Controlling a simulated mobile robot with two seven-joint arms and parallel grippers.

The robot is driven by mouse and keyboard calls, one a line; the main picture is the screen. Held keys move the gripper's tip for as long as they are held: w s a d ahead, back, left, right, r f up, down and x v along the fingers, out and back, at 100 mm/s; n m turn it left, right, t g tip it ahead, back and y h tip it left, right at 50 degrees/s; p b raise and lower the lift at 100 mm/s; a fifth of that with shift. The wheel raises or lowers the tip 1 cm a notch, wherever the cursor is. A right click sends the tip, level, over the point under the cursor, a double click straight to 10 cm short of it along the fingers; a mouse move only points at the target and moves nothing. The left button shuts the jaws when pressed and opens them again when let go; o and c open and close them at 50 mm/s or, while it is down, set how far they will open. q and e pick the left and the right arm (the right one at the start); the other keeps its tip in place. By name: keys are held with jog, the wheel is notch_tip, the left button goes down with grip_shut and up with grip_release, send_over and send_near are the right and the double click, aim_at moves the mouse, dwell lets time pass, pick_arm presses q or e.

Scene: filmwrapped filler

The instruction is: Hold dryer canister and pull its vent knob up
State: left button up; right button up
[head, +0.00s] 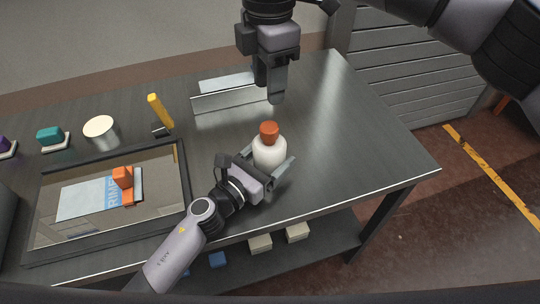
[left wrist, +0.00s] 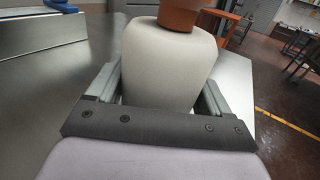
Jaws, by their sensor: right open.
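The dryer canister is a white rounded bottle (head: 268,155) with an orange-red vent knob (head: 269,130) on top. It stands upright near the table's front edge. In the left wrist view the white body (left wrist: 168,62) fills the middle, and the knob (left wrist: 182,15) is cut off at the top. My left gripper (head: 267,163) has one finger on each side of the body; whether they press on it I cannot tell. My right gripper (head: 276,98) is open and empty, pointing down above the table, behind and above the knob.
A metal angle plate (head: 235,95) stands behind the canister. A yellow-handled tool (head: 159,111), a white cup (head: 101,130) and a teal block (head: 50,135) are to the left. A dark-framed tray (head: 186,180) holds an orange item (head: 123,180). The table's right side is clear.

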pick_arm(q)
jog(key=c, duration=0.4)
pick_arm(e)
jog(key=shift+o, duration=0.6)
pick_arm(q)
jog(key=shift+o, duration=0.2)
pick_arm(e)
jog(key=shift+o, duration=1.4)
jog(key=shift+s+a+f, duration=0.2)
jog(key=shift+f, duration=0.15)
jog(key=s+a+f+n+g+y, duration=0.1)
jog(key=s+a+f+g+y, duration=0.35)
jog(key=y, duration=0.25)
jog(key=m+t+y, duration=1)
jog(key=m+t, duration=0.1)
send_near(269, 131)
jog(key=shift+t, duration=0.25)
jog(key=x, duration=0.3)
jog(key=f+x, duration=0.1)
jog(key=x, duration=0.3)
jog(key=w+x, duration=0.1)
jog(key=x, duration=0.2)
jog(key=shift+f, duration=0.25)
